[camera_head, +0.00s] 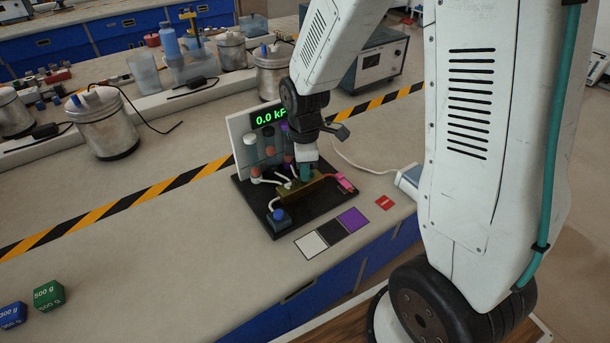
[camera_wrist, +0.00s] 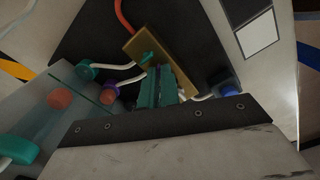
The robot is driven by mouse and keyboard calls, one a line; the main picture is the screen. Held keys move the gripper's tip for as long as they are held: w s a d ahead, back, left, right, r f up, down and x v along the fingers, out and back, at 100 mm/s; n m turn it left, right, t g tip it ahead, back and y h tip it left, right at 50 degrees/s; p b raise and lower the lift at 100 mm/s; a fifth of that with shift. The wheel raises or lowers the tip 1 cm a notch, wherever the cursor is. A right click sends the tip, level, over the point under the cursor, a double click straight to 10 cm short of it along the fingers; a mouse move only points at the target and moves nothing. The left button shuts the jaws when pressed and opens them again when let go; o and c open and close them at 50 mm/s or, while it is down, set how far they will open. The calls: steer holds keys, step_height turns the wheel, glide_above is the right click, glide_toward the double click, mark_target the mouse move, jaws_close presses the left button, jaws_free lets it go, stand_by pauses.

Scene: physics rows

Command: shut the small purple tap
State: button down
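A brass block (camera_head: 291,190) with small taps sits on a black base (camera_head: 250,210) in the head view. In the wrist view, the brass block (camera_wrist: 160,50) carries a small teal tap (camera_wrist: 146,57). My gripper (camera_wrist: 160,72) has teal fingers close together at the block's edge. A thin dark purple strip, apparently the handle of the small purple tap (camera_wrist: 158,70), shows between them; most of it is hidden, so its angle is unclear. In the head view, my gripper (camera_head: 306,172) is low over the block and covers the tap.
A panel (camera_head: 239,142) with a lit display (camera_head: 270,117) and coloured knobs stands behind the block. White and red hoses run close around it. A blue-capped fitting (camera_head: 279,215) sits at the front corner. White, black and purple cards (camera_head: 353,220) lie in front. Open bench lies left.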

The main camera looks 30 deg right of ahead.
steer(key=shift+m, duration=0.8)
steer(key=m, duration=0.5)
steer(key=shift+m, duration=0.9)
steer(key=m, duration=0.3)
steer(key=c, duration=2)
jaws_free()
steer(key=shift+m, duration=0.4)
steer(key=shift+o, duration=0.3)
steer(key=shift+r, duration=0.1)
